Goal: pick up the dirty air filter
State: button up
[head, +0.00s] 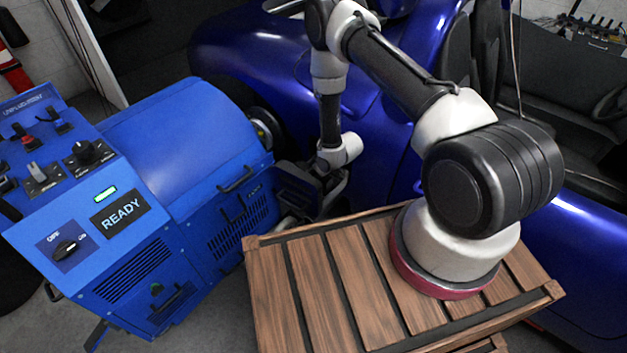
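I cannot make out a dirty air filter in the head view. My gripper (308,192) is a dark shape at the end of my arm, low between the blue dynamometer cabinet and the blue car. It is small and dark against a dark background. I cannot tell whether its fingers are open or shut, or whether anything is between them.
The blue dynamometer cabinet (170,150) stands at the left, with knobs, switches and a "READY" display (121,213). A glossy blue car (245,50) fills the back and right. Its open interior (585,110) shows at the right. Grey floor shows at the bottom left.

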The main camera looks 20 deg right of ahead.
jog(key=c, duration=1.2)
jog(key=shift+w, duration=0.1)
jog(key=shift+c, duration=0.2)
